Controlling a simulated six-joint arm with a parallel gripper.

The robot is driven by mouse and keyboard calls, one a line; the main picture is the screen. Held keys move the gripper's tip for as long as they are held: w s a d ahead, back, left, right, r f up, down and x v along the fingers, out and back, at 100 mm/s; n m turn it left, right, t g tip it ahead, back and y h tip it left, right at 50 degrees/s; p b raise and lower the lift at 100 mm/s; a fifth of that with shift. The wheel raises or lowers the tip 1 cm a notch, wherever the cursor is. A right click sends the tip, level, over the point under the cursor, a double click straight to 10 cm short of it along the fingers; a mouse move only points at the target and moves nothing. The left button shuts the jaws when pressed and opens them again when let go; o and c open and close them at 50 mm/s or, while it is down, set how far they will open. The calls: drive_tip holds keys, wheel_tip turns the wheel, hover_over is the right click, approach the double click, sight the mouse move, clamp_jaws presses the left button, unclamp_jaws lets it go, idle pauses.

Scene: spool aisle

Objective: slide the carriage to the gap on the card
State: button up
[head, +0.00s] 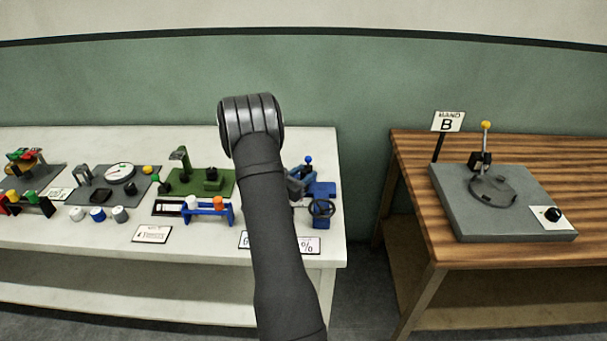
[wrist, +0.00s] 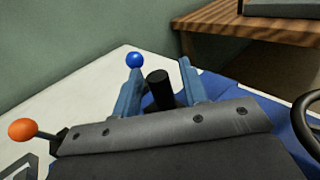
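My gripper (wrist: 160,78) has two steel-blue fingers standing apart in the wrist view. A black upright post (wrist: 159,90) shows between them; I cannot tell whether they touch it. The post seems to belong to a blue device (wrist: 275,125), perhaps the carriage's, but my grey palm hides its lower part. In the head view, the blue device (head: 322,189) is partly behind my arm. A white card (head: 310,245) at the table's front edge is half hidden by the arm; a percent sign shows, but the gap value is not readable.
A handwheel (head: 322,208) stands close to the right of the gripper. A blue-ball lever (wrist: 135,62) is just beyond the fingers; an orange-ball lever (wrist: 24,130) is at the left. Several devices fill the white table (head: 60,240). A wooden table (head: 415,205) stands at the right.

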clamp_jaws()
drive_tip(key=shift+a, duration=1.6)
unclamp_jaws()
wheel_tip(320, 180, up, 4)
drive_tip(key=shift+r, duration=0.1)
drive_tip(key=s+d+r, duration=0.5)
drive_tip(key=d+r, duration=0.1)
drive_tip(key=d, duration=0.4)
drive_tip(key=shift+d+r, duration=0.3)
drive_tip(key=shift+r, duration=0.1)
